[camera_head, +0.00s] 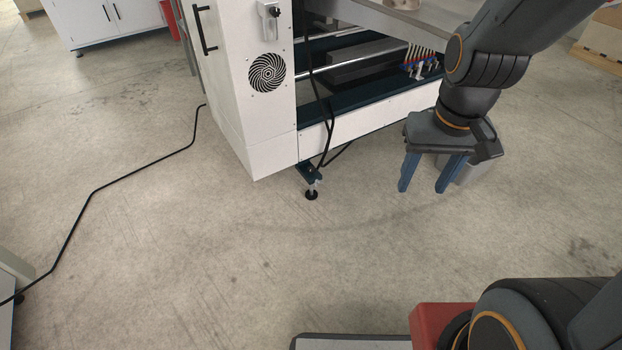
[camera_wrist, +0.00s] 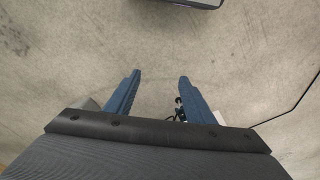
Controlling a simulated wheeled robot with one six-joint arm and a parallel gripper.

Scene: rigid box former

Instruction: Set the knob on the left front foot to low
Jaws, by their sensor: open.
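A levelling foot (camera_head: 312,192) with a dark round pad stands on the floor under the near lower corner of the white machine (camera_head: 238,110). A dark blue bracket sits just above it. The knob on this foot is too small to make out, and its setting cannot be read. My gripper (camera_head: 422,190) is open and empty, pointing down, to the right of the foot and apart from it. In the wrist view my gripper (camera_wrist: 160,75) shows bare floor between its blue fingers. A small dark part beside the right finger may be the foot; I cannot tell.
A black cable (camera_head: 92,192) runs over the floor at left. Dark cables hang down the machine near the foot. A grey bin (camera_head: 472,170) stands behind my gripper. The floor (camera_head: 250,240) in front of the machine is clear.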

